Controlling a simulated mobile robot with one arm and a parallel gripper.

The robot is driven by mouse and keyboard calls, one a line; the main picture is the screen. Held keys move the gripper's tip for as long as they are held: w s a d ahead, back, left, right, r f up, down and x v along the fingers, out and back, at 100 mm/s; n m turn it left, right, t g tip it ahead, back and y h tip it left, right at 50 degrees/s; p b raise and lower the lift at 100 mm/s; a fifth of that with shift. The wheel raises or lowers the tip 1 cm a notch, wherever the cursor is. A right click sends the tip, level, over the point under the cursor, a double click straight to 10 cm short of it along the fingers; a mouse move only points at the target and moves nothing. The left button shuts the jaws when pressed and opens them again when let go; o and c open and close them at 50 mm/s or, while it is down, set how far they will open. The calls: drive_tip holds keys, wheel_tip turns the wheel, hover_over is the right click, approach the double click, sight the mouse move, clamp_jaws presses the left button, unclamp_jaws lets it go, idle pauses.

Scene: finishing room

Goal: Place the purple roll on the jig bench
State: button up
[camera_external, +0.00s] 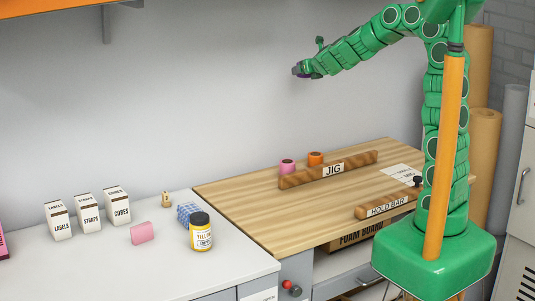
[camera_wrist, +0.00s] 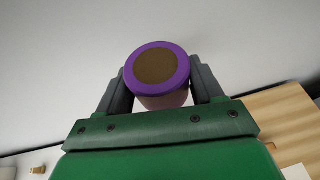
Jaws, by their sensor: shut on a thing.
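My gripper (camera_wrist: 159,92) is shut on the purple roll (camera_wrist: 183,56), which sits between the two dark fingers in the wrist view. The roll has a purple rim and a brown round end face. In the external view my gripper (camera_external: 298,72) is raised high, above and apart from the jig bench. The roll is barely visible there, as a small dark purple patch at the fingertips. The jig bench (camera_external: 245,198) has a wooden top, and a corner of it shows at the right of the wrist view (camera_wrist: 279,114).
A wooden bar marked JIG (camera_external: 361,162) lies on the bench, with a pink roll (camera_external: 287,167) and an orange roll (camera_external: 315,158) behind it. A HOLD BAR (camera_external: 365,213) lies nearer the front. The left counter (camera_external: 160,268) bears white boxes and a yellow jar (camera_external: 201,235). The bench's left part is clear.

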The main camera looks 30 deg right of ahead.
drive_tip(key=shift+d+f+n+y, duration=0.15)
drive_tip(key=shift+f+n+y, duration=0.3)
drive_tip(key=shift+f, duration=0.2)
drive_tip(key=shift+d+f+n+y, duration=0.1)
drive_tip(key=shift+f+n+y, duration=0.3)
drive_tip(key=shift+f, duration=0.25)
drive_tip(key=shift+s+d+f+n+y, duration=0.1)
drive_tip(key=shift+f+n+y, duration=0.25)
drive_tip(key=shift+n+y, duration=0.25)
drive_tip(key=shift+s+d+f+n+y, duration=0.1)
drive_tip(key=shift+f+n+y, duration=0.25)
drive_tip(key=shift+y, duration=0.3)
drive_tip(key=shift+s+d+f+y, duration=0.1)
drive_tip(key=shift+f+y, duration=0.05)
drive_tip(key=shift+y, duration=0.15)
drive_tip(key=shift+s+d+f+n+g+y, duration=0.1)
drive_tip(key=shift+s+f+n+g+y, duration=0.05)
drive_tip(key=shift+n+y, duration=0.3)
drive_tip(key=shift+s+d+f+n+g+y, duration=0.1)
drive_tip(key=shift+s+n+g+y, duration=0.05)
drive_tip(key=shift+n+y, duration=0.25)
drive_tip(key=shift+s+n, duration=0.1)
drive_tip(key=shift+n, duration=0.15)
drive_tip(key=shift+s+d+n+y, duration=0.15)
drive_tip(key=shift+n+y, duration=0.2)
drive_tip(key=shift+n, duration=0.05)
